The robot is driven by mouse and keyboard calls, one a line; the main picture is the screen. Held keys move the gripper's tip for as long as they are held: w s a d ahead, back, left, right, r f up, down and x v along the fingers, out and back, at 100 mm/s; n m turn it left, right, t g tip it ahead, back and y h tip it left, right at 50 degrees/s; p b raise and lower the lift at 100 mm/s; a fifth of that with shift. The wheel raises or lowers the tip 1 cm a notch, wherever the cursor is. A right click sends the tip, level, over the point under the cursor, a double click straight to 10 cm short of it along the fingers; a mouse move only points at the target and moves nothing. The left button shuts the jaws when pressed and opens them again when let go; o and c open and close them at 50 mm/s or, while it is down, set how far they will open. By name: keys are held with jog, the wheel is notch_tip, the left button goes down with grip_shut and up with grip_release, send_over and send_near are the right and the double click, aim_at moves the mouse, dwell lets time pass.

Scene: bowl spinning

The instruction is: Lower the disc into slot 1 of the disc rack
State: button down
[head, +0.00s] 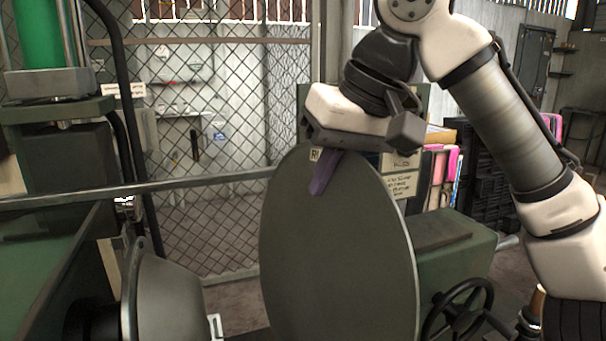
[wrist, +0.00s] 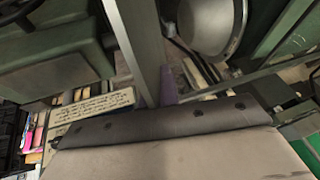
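A large flat grey disc (head: 338,250) hangs upright below my gripper (head: 322,172). A purple finger lies against the disc's near face by its top edge, beside a small white tag. My gripper is shut on the disc. The disc's lower edge is cut off by the bottom of the head view. I cannot make out the disc rack or slot 1 in either view.
A grey metal bowl (head: 172,290) on a machine stands left of the disc, also in the wrist view (wrist: 208,24). A green machine with a dark handwheel (head: 462,308) is close on the right. A rail (head: 200,183) and mesh fence stand behind.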

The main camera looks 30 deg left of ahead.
jog(key=shift+d, duration=0.25)
jog(key=shift+r+p, duration=1.6)
jog(key=shift+p, duration=0.35)
jog(key=shift+r+p, duration=2.5)
jog(key=shift+p, duration=0.2)
